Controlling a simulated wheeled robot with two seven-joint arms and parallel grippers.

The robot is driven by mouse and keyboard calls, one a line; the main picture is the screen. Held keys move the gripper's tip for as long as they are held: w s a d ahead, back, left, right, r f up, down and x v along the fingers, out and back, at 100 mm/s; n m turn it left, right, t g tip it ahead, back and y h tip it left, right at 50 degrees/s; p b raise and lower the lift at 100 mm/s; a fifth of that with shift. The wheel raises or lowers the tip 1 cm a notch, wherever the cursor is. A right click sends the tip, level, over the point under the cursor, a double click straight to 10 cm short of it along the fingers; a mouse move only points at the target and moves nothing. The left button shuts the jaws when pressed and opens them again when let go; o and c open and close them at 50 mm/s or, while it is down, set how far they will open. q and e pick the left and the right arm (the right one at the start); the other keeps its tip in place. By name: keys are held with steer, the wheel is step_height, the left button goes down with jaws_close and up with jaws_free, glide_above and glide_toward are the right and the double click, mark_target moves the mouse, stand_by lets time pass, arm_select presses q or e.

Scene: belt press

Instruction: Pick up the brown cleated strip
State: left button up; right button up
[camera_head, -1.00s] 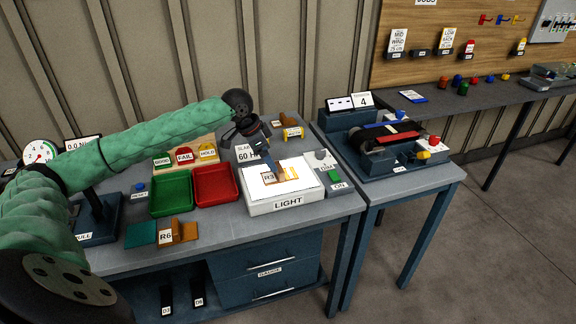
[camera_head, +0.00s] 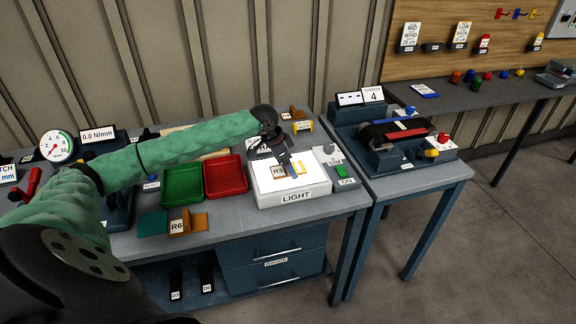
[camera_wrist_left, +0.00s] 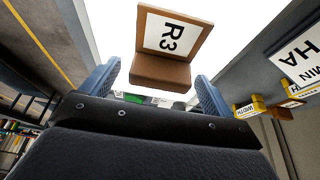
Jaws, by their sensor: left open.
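A brown piece labelled R3 (camera_head: 277,171) lies on the white light box (camera_head: 262,189). In the left wrist view the brown R3 piece (camera_wrist_left: 163,72) shows a flat labelled part and a thicker brown block. My left gripper (camera_wrist_left: 156,80) is open, with a blue-grey finger on each side of the brown block. In the head view my left gripper (camera_head: 287,164) reaches down over the light box and covers part of the piece. I cannot tell whether the fingers touch it. Another brown piece (camera_head: 194,222) lies by the R6 label at the table's front. My right gripper is out of view.
A green tray (camera_head: 183,203) and a red tray (camera_head: 241,187) stand left of the light box. A small control box with a green button (camera_head: 342,170) stands to the right. A belt machine (camera_head: 378,158) occupies the adjoining table.

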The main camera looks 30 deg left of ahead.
arm_select(q)
steer(key=shift+f, duration=0.15)
steer(key=c, duration=1.2)
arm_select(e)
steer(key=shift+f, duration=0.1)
